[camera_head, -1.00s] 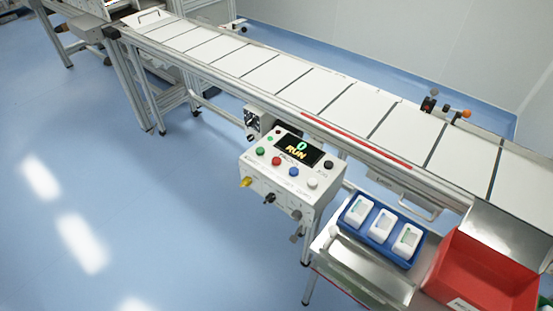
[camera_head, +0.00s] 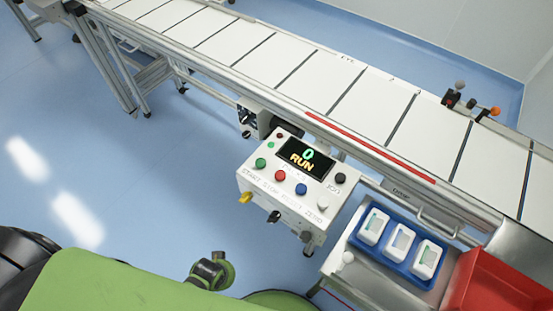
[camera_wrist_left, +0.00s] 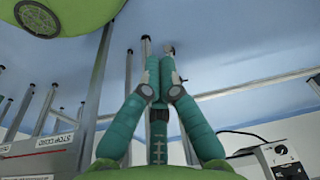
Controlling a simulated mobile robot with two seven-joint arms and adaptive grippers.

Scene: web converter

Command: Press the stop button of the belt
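The white control box (camera_head: 290,200) stands at the front side of the belt (camera_head: 330,80). The red stop button (camera_head: 280,176) sits in the front row, between the green button (camera_head: 260,163) and the blue button (camera_head: 300,189). Nothing covers it. My left gripper (camera_wrist_left: 160,65) shows in the left wrist view with its teal fingers close together and nothing seen between them. My green arm (camera_head: 100,285) enters the head view at the lower left, with a dark jointed part (camera_head: 212,270) below the box and apart from it. My right gripper is out of view.
A white button (camera_head: 322,201), a black button (camera_head: 340,179) and a yellow knob (camera_head: 245,197) are also on the box. A blue tray (camera_head: 392,258) with white devices and a red bin (camera_head: 500,285) stand to the right. Blue floor is clear left of the box.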

